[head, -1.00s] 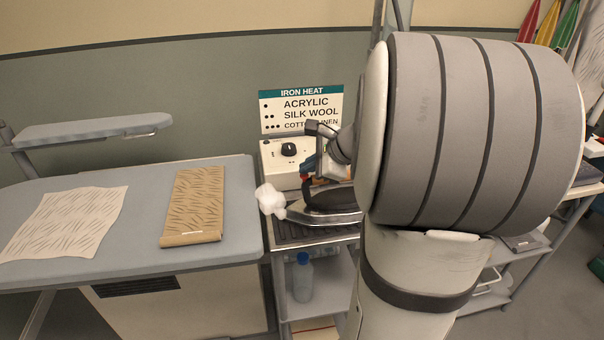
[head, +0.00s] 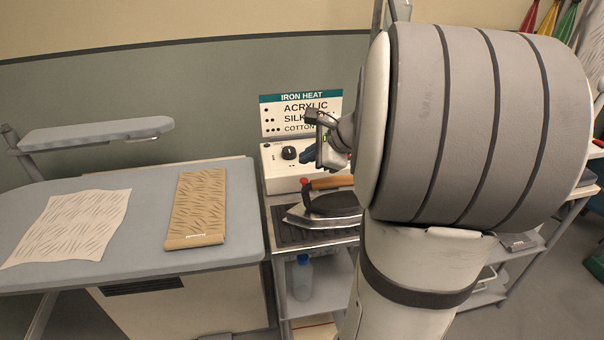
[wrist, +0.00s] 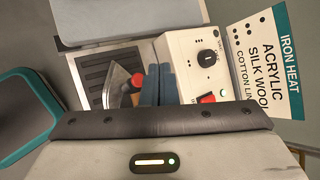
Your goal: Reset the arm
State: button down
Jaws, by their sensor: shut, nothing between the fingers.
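My gripper (head: 306,155) is above the shelf unit, in front of the control box. Its blue fingers show pressed together and empty in the wrist view (wrist: 159,80). My large grey arm link covers the right middle of the head view. In the wrist view the iron (wrist: 118,90) is partly hidden behind the fingers.
The control box (head: 280,160) stands behind the iron, with the iron heat sign (head: 285,112) above. At left, the ironing board (head: 150,220) holds a patterned cloth (head: 70,228) and a tan folded piece (head: 197,205). A bottle (head: 302,278) stands on the lower shelf.

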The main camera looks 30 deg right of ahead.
jog(key=shift+r+p, duration=0.4)
jog(key=shift+r, duration=0.5)
jog(key=s+a+f+n+g+h, duration=0.2)
jog(key=s+a+n, duration=0.5)
jog(key=s+n, duration=0.2)
jog(key=s+a+f+n+g+h, duration=0.2)
jog(key=s+a+n, duration=0.6)
jog(key=n, duration=0.4)
jog(key=shift+s+f+n+g, duration=0.2)
jog(key=shift+s+n+g, duration=0.2)
jog(key=shift+s+g, duration=0.25)
jog(key=shift+a, duration=0.1)
